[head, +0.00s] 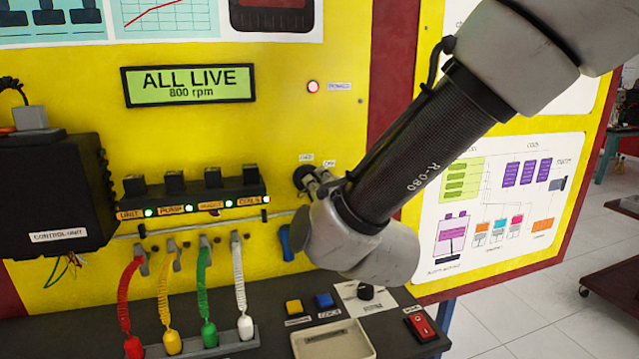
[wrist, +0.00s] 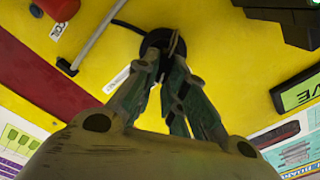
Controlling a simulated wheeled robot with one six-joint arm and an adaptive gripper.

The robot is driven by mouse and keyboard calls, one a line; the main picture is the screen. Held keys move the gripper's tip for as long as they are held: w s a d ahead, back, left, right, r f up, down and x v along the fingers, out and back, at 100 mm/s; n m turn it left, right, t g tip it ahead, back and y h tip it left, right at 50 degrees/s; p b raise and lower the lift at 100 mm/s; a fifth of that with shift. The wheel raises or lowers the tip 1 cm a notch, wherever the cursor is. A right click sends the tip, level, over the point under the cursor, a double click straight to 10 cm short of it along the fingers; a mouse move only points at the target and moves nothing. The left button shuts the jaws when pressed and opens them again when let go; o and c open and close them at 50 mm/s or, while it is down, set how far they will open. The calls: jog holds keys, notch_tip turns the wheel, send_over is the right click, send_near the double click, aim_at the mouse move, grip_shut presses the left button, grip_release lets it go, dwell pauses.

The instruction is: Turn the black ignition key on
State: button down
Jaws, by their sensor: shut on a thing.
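The black ignition key switch (head: 301,179) is on the yellow panel, with small labels above it, partly hidden by my gripper. In the wrist view the round black switch (wrist: 153,40) shows with the dark key (wrist: 173,42) standing out between my fingertips. My gripper (head: 321,183) is at the switch and shut on the key; the fingers (wrist: 167,62) also show in the wrist view. The key's exact angle against the labels cannot be told. The display (head: 189,85) reads "ALL LIVE 800 rpm".
A row of black modules (head: 192,190) with lit green lamps is left of the switch. A lit red lamp (head: 313,87) is above. Coloured coiled leads (head: 169,295), a tray (head: 333,340) and a red rocker switch (head: 420,327) are below. A blue handle (head: 286,243) hangs close under my gripper.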

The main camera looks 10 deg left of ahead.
jog(key=shift+m, duration=0.4)
jog(key=c, duration=1.5)
grip_release()
jog(key=v, duration=1.2)
jog(key=shift+d+f, duration=0.1)
